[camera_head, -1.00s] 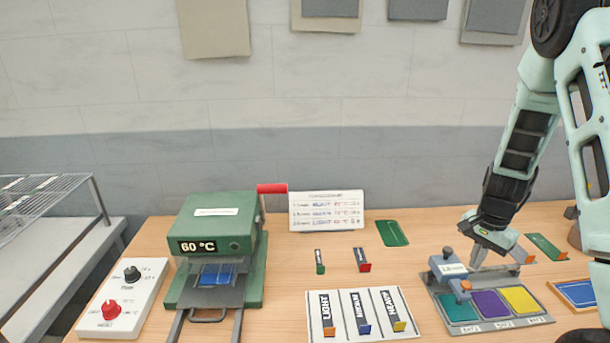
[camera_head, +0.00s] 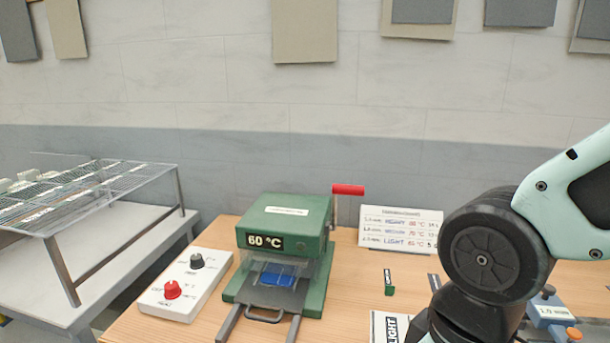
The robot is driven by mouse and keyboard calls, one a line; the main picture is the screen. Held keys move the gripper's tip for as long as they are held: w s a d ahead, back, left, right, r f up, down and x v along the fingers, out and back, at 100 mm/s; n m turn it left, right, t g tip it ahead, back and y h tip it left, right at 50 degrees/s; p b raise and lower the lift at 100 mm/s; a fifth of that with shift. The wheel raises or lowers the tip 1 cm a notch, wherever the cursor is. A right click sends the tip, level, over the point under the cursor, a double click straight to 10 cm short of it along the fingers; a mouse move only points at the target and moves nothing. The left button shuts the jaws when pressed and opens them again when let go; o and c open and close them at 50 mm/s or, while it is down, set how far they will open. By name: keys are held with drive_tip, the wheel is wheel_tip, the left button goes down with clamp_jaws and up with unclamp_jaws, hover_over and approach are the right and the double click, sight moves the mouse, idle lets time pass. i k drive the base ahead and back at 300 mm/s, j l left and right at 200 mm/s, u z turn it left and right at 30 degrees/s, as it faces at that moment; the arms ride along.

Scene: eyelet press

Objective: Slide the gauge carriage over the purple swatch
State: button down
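The gauge carriage (camera_head: 552,311) is at the lower right edge of the view, a blue-grey block with a white label, a dark knob and an orange knob. Only its upper part shows; the picture's bottom edge cuts it off. The purple swatch is not in view, so I cannot tell where the carriage stands over the swatches. My arm fills the lower right, with a large dark round joint in front of the table. My gripper is out of view.
A green press (camera_head: 283,234) reading 60 °C holds a blue piece. A white control box (camera_head: 186,284) with black and red knobs stands to its left. A written board (camera_head: 400,229) stands behind. A wire rack (camera_head: 90,190) is at far left.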

sight(546, 310)
drive_tip(key=z, duration=1.3)
